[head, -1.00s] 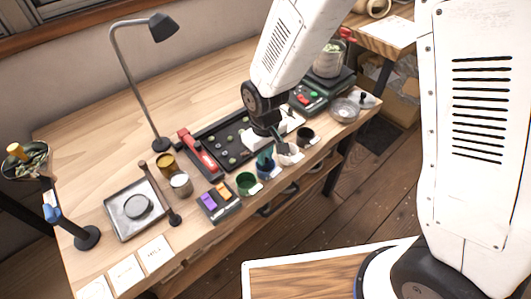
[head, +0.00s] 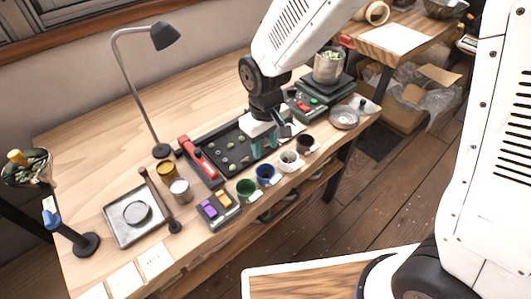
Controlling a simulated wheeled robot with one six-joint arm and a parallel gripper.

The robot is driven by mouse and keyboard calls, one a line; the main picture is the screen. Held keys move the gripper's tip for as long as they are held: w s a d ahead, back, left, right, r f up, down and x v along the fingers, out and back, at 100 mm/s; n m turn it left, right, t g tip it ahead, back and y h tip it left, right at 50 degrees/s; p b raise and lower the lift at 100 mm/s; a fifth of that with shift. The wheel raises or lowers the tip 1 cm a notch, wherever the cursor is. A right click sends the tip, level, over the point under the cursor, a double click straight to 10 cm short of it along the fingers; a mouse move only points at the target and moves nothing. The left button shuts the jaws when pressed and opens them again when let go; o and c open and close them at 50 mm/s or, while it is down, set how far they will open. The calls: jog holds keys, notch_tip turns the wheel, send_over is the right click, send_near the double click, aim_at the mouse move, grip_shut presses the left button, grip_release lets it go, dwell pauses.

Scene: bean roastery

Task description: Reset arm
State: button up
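My gripper (head: 265,145) is in the head view, pointing down over the right part of a black bean tray (head: 218,165) on the wooden bench. Its teal fingers stand apart, with nothing visible between them. It is above and behind a row of cups: a green cup (head: 246,188), a blue cup (head: 267,175), a white cup (head: 289,160) and a dark cup (head: 306,144). My arm hides part of the tray's right side.
A lamp (head: 164,36) stands behind the tray. A scale with a beaker (head: 328,67) is to the right, near a glass dish (head: 345,117). A red-handled tool (head: 198,158) lies at the tray's left edge. The bench's back left is bare.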

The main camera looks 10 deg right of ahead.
jog(key=shift+r, duration=0.4)
jog(key=s+d+r+m+t, duration=0.1)
jog(key=s+d+r+m, duration=0.5)
jog(key=s+d+r, duration=1.3)
jog(key=shift+s+d+r+m, duration=0.15)
jog(key=shift+s+d+m, duration=0.2)
jog(key=shift+d, duration=0.7)
